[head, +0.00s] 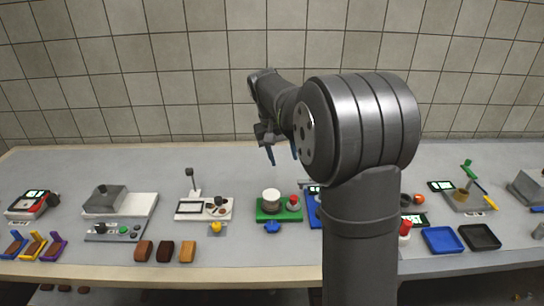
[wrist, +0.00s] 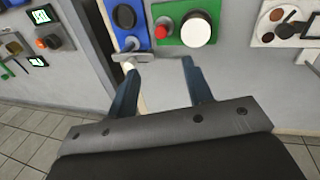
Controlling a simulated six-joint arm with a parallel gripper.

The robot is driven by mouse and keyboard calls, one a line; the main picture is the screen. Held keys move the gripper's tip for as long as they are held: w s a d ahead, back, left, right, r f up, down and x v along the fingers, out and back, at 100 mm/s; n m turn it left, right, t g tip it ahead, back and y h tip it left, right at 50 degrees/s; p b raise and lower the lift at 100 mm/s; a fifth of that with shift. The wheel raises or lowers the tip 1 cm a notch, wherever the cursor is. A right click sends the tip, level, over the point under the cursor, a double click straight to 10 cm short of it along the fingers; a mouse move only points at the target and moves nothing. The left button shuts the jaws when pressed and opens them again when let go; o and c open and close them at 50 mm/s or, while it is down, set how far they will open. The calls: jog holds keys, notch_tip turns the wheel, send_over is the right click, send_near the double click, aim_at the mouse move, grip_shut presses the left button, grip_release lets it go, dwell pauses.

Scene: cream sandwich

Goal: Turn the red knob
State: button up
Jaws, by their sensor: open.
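A small red knob (head: 293,199) sits on the right end of the green base (head: 266,216), beside a white round drum (head: 271,195). In the wrist view the red knob (wrist: 162,30) stands at the green base's edge, next to the large white disc (wrist: 196,29). My gripper (head: 283,155) is open and empty, with its blue fingers pointing down, above and apart from the green base. In the wrist view my gripper (wrist: 160,65) has its fingers spread, with the red knob beyond the gap between them.
A blue station (wrist: 126,18) with a black knob adjoins the green base; my arm partly covers it in the head view. An orange-red knob (wrist: 51,42) stands farther off. A blue part (head: 272,228) lies before the green base. Blue (head: 442,240) and black trays (head: 479,237) lie right.

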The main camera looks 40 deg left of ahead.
jog(key=s+m, duration=0.1)
jog(key=m, duration=0.4)
jog(key=a+m+t, duration=0.1)
jog(key=m, duration=0.4)
jog(key=s+m, duration=0.1)
jog(key=m, duration=0.5)
jog(key=shift+s+a+f+t+h, duration=0.1)
jog(key=shift+s+a+t+h, duration=0.2)
jog(key=shift+t, duration=0.1)
jog(key=shift+d, duration=0.1)
jog(key=n+g+y, duration=0.1)
jog(key=n+y, duration=0.5)
jog(key=n, duration=1)
send_near(294, 197)
jog(key=shift+n, duration=0.3)
jog(key=x, duration=0.8)
jog(key=shift+f, duration=0.25)
jog(key=shift+c, duration=0.3)
